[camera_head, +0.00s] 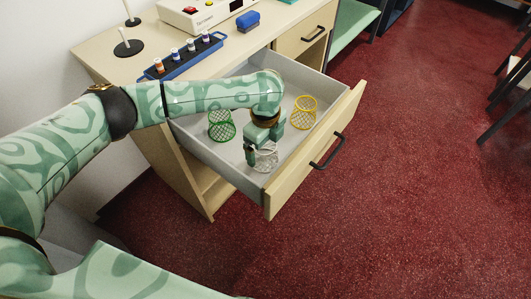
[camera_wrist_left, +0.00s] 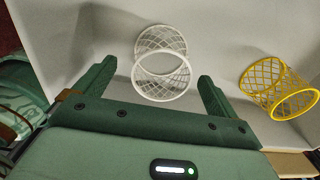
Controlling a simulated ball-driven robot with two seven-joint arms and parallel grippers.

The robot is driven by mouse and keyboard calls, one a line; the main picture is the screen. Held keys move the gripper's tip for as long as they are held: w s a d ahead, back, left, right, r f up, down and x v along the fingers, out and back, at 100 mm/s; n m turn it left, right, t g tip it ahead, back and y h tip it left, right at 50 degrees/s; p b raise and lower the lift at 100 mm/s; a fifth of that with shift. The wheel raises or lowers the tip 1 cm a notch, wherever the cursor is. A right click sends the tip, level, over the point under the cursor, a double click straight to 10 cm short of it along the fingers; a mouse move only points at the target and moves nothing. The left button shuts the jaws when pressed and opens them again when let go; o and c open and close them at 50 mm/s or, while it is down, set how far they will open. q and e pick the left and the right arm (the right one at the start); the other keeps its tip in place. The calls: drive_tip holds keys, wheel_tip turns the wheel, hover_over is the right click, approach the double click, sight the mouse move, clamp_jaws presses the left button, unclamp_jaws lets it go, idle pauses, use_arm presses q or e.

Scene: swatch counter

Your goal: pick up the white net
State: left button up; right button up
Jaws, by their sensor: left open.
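The white net (camera_wrist_left: 163,64), a small mesh basket, is in the open drawer (camera_head: 190,146). In the head view it (camera_head: 266,158) shows below my left gripper (camera_head: 262,148), which partly hides it. My left gripper also shows in the left wrist view (camera_wrist_left: 155,82), open and empty, with one finger on either side of the net's near rim in the picture. The net's far part extends past the fingertips. I cannot tell how far above the net the fingers are. My right gripper is in neither view.
A green net (camera_head: 221,126) lies in the drawer to the left, and a yellow net (camera_head: 303,112) to the right; the yellow one also shows in the left wrist view (camera_wrist_left: 279,90). The drawer walls surround them. A blue rack (camera_head: 183,56) and a blue brush (camera_head: 248,20) are on the counter.

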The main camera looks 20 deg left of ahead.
use_arm(q)
wheel_tip(320, 180, down, 5)
drive_tip(key=shift+w+a+r+b, duration=0.15)
drive_tip(key=shift+b, duration=1)
drive_tip(key=shift+r, duration=0.2)
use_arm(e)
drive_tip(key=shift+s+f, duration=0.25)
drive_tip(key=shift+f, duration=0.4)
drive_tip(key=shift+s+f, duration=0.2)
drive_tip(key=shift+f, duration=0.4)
use_arm(q)
drive_tip(key=c, duration=1.1)
drive_tip(key=shift+o, duration=0.2)
